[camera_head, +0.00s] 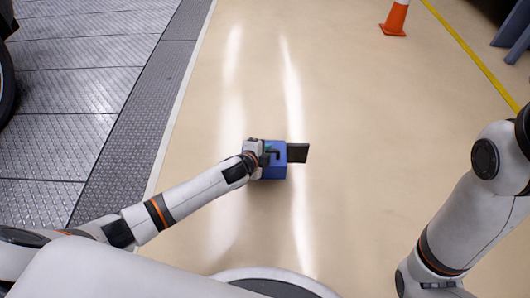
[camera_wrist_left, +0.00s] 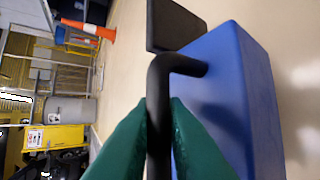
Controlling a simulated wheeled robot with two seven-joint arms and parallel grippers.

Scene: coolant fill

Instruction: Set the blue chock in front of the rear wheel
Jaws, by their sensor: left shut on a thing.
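The blue chock (camera_head: 274,172) is in my left gripper (camera_head: 266,153), over the bare floor in the middle of the head view. It has a dark flat plate (camera_head: 298,152) on its right side and a bent black handle. In the left wrist view the green fingertips (camera_wrist_left: 158,125) are shut around the black handle (camera_wrist_left: 160,85), beside the blue body (camera_wrist_left: 235,85). A dark tyre (camera_head: 5,85) shows partly at the left edge of the head view; I cannot tell which wheel it is. My right arm is at the right, its gripper out of view.
A grey metal tread platform (camera_head: 75,90) fills the left, with a white line along its edge. An orange cone (camera_head: 395,18) stands at the top right near a yellow floor line (camera_head: 470,55). The beige floor between is clear. A yellow cabinet (camera_wrist_left: 65,140) shows in the wrist view.

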